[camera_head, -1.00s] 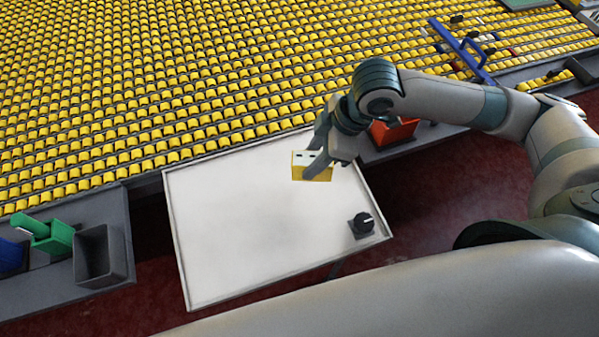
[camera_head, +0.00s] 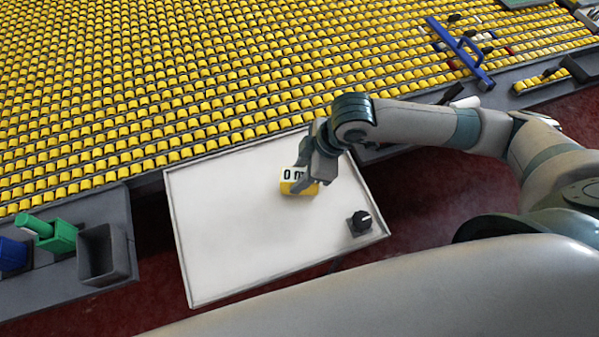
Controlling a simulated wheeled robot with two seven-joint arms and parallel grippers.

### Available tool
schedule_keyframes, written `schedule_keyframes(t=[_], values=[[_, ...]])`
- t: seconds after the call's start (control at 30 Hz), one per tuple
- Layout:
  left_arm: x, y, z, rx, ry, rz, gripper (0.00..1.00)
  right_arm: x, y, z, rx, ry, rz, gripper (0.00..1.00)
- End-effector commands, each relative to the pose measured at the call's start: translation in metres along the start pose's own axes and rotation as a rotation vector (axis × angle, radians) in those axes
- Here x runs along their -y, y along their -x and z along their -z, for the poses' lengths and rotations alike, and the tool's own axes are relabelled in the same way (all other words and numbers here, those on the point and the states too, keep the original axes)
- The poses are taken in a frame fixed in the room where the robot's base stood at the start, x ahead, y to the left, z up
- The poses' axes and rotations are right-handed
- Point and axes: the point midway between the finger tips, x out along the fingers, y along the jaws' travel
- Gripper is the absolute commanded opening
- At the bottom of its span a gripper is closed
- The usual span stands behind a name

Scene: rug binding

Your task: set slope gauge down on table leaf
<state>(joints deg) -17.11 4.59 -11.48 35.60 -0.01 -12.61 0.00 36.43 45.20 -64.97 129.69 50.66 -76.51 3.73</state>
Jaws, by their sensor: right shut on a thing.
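The slope gauge (camera_head: 290,187) is a small yellow block with a white face bearing dark marks. My right gripper (camera_head: 305,182) is shut on it, over the upper right part of the white table leaf (camera_head: 225,235). The fingers hide part of the gauge. I cannot tell whether the gauge touches the leaf or is just above it. My left gripper is not in view.
A black knob on a dark square base (camera_head: 361,222) stands at the leaf's right corner. A grey open bin (camera_head: 100,255) and a green container (camera_head: 60,236) are at left. Rows of yellow pieces (camera_head: 200,80) fill the back. The leaf's left and front are clear.

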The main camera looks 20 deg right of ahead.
Motion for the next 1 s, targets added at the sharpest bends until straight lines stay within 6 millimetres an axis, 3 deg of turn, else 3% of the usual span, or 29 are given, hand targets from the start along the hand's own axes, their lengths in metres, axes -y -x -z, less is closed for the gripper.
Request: schedule_keyframes(t=[0.4, 0.43, 0.5, 1.0], values=[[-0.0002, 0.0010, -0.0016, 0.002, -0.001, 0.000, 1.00, 0.0001, -0.0044, -0.0017, -0.001, 0.002, 0.000, 0.12], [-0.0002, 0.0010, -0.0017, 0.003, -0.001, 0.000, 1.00, 0.0002, -0.0050, -0.0020, 0.000, 0.002, 0.000, 0.37], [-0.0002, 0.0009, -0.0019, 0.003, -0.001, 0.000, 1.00, 0.0002, -0.0048, -0.0019, 0.000, 0.002, 0.000, 0.54], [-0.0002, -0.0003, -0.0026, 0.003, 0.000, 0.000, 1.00, -0.0006, 0.0031, -0.0010, -0.001, 0.001, -0.001, 0.54]])
